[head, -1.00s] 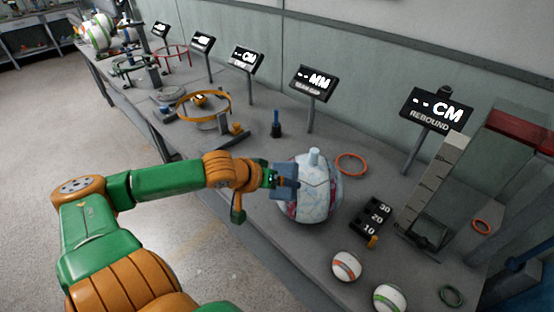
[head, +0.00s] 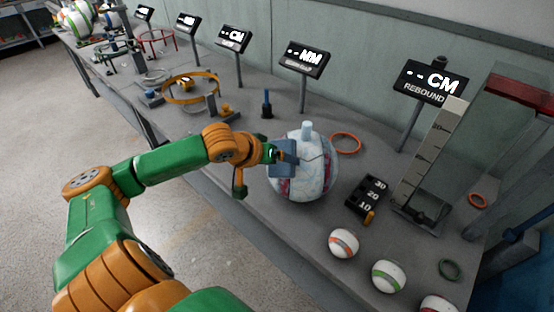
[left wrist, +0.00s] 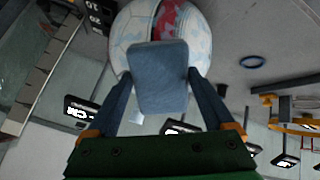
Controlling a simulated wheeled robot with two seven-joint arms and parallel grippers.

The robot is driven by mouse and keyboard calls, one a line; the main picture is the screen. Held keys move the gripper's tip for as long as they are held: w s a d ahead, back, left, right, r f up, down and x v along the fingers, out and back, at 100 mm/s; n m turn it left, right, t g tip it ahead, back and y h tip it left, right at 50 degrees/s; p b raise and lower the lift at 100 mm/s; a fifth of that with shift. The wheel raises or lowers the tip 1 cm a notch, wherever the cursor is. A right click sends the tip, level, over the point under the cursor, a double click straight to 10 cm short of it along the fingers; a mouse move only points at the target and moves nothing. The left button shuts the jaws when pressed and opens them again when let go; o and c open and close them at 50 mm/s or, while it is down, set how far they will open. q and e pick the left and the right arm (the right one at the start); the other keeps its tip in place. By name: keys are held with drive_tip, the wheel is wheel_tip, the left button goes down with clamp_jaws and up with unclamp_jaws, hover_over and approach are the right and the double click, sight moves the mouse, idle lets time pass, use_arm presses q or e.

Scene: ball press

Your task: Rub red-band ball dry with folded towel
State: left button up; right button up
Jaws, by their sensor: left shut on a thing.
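The large white ball (head: 312,178) has a dark red band and pale blue patches, and sits on the bench with a pale blue knob on top. The red band shows in the left wrist view on the ball (left wrist: 178,22). My left gripper (head: 276,156) is shut on the folded towel (head: 284,165), a blue-grey pad. The towel (left wrist: 158,80) lies between both fingers and covers part of the ball's left side in the head view. It appears against the ball, but I cannot tell how firmly. My right gripper is not in view.
Small balls with an orange stripe (head: 343,243), green stripes (head: 388,277) and red (head: 437,304) lie at the front right. A black number block (head: 366,195), an orange ring (head: 345,143) and a rebound tower (head: 428,165) stand right of the ball. A dark blue bottle (head: 267,105) stands behind.

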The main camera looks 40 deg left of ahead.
use_arm(q)
drive_tip(key=shift+w+f, duration=0.3)
drive_tip(key=shift+w, duration=0.05)
idle(0.3)
